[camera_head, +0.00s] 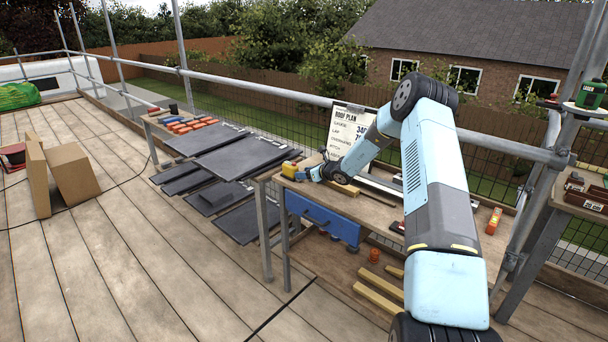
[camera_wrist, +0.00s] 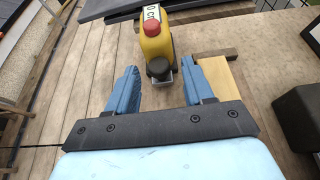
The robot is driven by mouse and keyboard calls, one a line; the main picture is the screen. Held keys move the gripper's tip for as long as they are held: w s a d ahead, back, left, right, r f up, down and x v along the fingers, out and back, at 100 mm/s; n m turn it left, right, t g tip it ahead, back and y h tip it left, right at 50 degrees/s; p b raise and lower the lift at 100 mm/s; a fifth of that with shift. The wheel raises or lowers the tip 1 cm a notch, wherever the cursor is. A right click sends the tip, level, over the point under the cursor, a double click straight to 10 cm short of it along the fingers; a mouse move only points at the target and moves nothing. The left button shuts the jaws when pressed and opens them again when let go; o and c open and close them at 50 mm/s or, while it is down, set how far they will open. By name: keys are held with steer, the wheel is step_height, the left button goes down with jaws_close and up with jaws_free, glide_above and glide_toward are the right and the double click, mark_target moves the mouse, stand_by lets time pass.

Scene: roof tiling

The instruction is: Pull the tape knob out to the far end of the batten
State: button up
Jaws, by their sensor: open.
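The yellow tape measure (camera_wrist: 155,42) has a red button and a dark round knob (camera_wrist: 158,69) at its front. In the head view the tape measure (camera_head: 289,170) sits at the left end of the workbench. My gripper (camera_wrist: 160,72) is open, its two blue fingers on either side of the knob, with a visible gap to each. In the head view my gripper (camera_head: 308,174) is low over the bench, just right of the tape measure. A pale wooden batten (camera_wrist: 222,78) lies beside the right finger; it also shows in the head view (camera_head: 345,188), partly hidden by my arm.
The workbench (camera_head: 375,209) has a blue drawer (camera_head: 322,218) below its top. A roof plan board (camera_head: 348,133) stands behind. An orange tool (camera_head: 493,221) lies at the bench's right. Dark slates (camera_head: 240,157) lie to the left. A dark block (camera_wrist: 297,115) is at the wrist view's right edge.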

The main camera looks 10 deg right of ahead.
steer(key=shift+x, duration=0.8)
steer(key=shift+d, duration=0.1)
jaws_close()
jaws_free()
steer(key=shift+s, duration=0.1)
steer(key=v, duration=1.3)
steer(key=shift+s+d, duration=0.2)
